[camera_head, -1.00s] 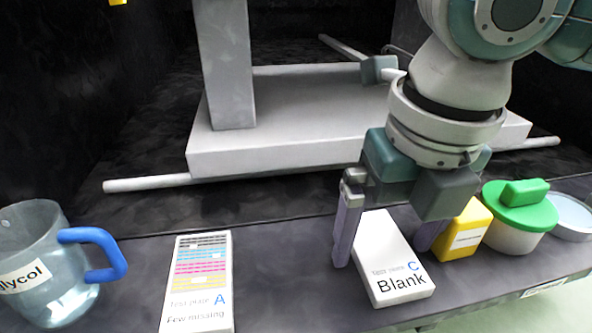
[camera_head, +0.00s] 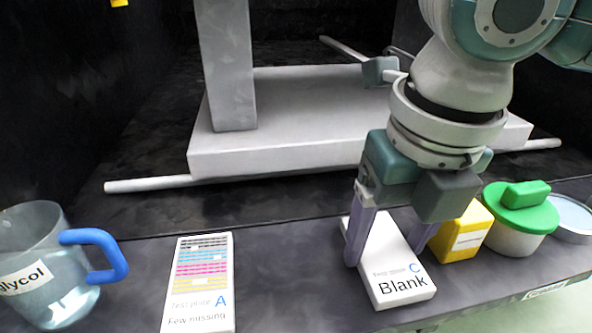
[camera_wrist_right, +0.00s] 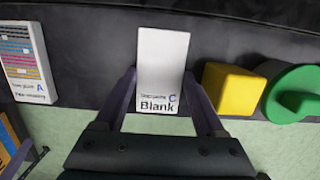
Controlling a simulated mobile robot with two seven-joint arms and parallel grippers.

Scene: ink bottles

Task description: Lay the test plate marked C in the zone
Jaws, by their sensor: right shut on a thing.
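The test plate marked C (camera_head: 401,283), a white block labelled "Blank", lies on the dark shelf right of centre. It also shows in the right wrist view (camera_wrist_right: 162,60). My right gripper (camera_head: 388,248) reaches down over it, with one finger at each long side, and is shut on it. In the right wrist view the fingers (camera_wrist_right: 163,90) flank the plate's lower part. The plate appears to rest on the shelf. My left gripper is in neither view. I cannot make out a marked zone.
Test plate A (camera_head: 200,285) lies to the left, beyond a bare stretch of shelf (camera_head: 285,270). A glycol jug (camera_head: 45,265) stands far left. A yellow block (camera_head: 465,235) and a green-lidded pot (camera_head: 515,235) stand close on the right. A pale platform (camera_head: 300,145) is behind.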

